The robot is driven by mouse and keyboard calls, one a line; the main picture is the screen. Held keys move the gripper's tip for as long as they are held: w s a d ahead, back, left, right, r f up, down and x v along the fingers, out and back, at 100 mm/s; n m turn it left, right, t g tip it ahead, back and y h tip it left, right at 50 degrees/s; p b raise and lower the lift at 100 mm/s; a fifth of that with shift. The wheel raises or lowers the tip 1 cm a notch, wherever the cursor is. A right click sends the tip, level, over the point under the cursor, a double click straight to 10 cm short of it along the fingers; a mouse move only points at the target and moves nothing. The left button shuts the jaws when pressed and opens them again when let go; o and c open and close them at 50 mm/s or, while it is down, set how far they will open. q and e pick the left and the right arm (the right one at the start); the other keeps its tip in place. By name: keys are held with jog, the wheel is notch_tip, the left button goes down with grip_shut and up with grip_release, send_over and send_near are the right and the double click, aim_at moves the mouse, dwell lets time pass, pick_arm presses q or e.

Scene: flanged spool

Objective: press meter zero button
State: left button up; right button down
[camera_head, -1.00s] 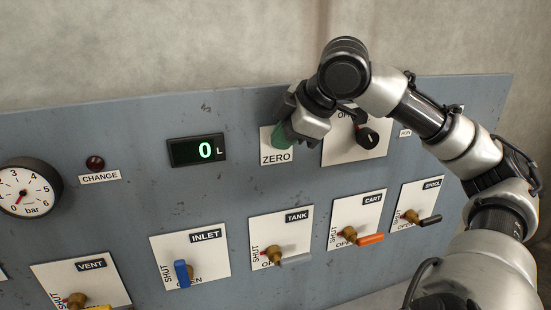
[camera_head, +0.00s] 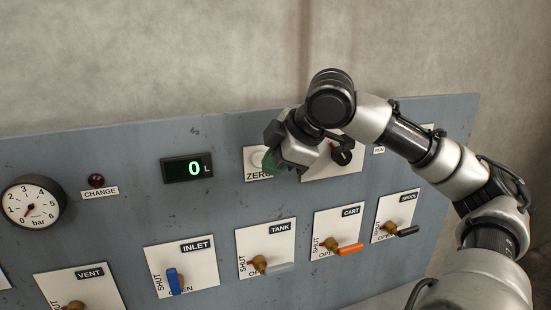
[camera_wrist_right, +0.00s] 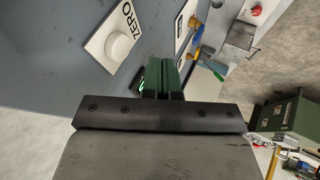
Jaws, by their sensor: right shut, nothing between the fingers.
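The meter (camera_head: 187,168) is a black display showing a green 0 and L. To its right the ZERO plate (camera_head: 250,163) carries a pale round button (camera_head: 259,158), partly behind my gripper. In the right wrist view the white round button (camera_wrist_right: 118,46) is fully visible beside the word ZERO. My right gripper (camera_head: 271,162), with green fingers, is just right of the button in the head view. In the wrist view its fingers (camera_wrist_right: 162,78) are together, empty and apart from the button. My left gripper is not in view.
A pressure gauge (camera_head: 33,202) and a dark red CHANGE lamp (camera_head: 96,181) are at the left. Below is a row of valves, including INLET with a blue handle (camera_head: 175,281) and CART with an orange handle (camera_head: 350,249). A black knob (camera_head: 342,156) is close behind my right gripper.

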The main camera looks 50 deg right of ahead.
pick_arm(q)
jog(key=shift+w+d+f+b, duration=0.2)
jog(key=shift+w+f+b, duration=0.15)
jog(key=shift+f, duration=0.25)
pick_arm(e)
jog(key=v, duration=0.8)
jog(key=shift+d+r, duration=0.3)
jog(key=shift+r, duration=0.15)
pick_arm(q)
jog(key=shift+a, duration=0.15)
pick_arm(e)
jog(key=shift+s+a, duration=0.1)
